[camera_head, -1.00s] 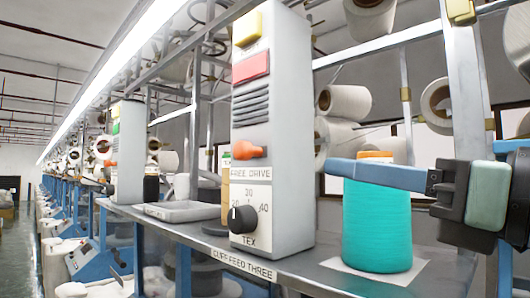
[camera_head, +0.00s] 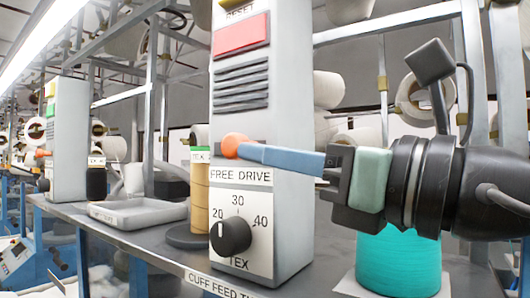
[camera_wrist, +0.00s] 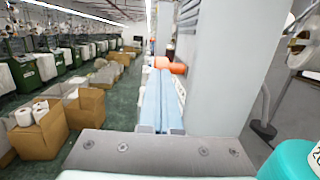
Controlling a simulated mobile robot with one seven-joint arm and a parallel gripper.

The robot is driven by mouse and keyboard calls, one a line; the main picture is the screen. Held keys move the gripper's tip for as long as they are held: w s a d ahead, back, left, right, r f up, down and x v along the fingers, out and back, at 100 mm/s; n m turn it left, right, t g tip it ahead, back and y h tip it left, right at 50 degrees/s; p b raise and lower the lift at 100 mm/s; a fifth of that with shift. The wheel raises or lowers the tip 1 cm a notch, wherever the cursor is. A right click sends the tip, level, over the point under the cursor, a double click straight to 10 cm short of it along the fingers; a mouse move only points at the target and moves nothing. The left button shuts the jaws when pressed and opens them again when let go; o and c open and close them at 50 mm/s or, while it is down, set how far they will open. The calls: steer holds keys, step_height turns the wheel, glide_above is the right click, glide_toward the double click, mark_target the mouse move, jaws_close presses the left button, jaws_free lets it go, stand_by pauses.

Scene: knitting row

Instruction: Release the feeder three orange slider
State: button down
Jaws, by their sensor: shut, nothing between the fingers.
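The orange slider (camera_head: 233,144) is a rounded knob on the front of the grey feeder box (camera_head: 291,90), just above its "FREE DRIVE" label (camera_head: 240,175). My gripper (camera_head: 246,152) comes in from the right, its long blue fingers shut together and empty. In the head view the fingertips overlap the knob's right side; I cannot tell whether they touch it. In the wrist view my fingers (camera_wrist: 160,74) point forward along the box face, with the orange slider (camera_wrist: 177,68) at their tips, slightly right. The shelf label (camera_head: 221,286) reads "CUFF FEED T", the rest cut off.
Below the slider is a black dial (camera_head: 231,236); above it are vents and a red button (camera_head: 241,33). A teal yarn cone (camera_head: 398,262) stands under my wrist. A grey tray (camera_head: 138,213) and another feeder box (camera_head: 66,140) are left. The wrist view shows cardboard boxes (camera_wrist: 87,112).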

mark_target(226, 156)
steer(key=shift+s, duration=0.15)
steer(key=x, duration=0.3)
steer(key=f+b+x, duration=0.1)
steer(key=x, duration=0.1)
steer(key=shift+a+r, duration=0.1)
steer(key=shift+a, duration=0.3)
steer(key=shift+d+r, duration=0.15)
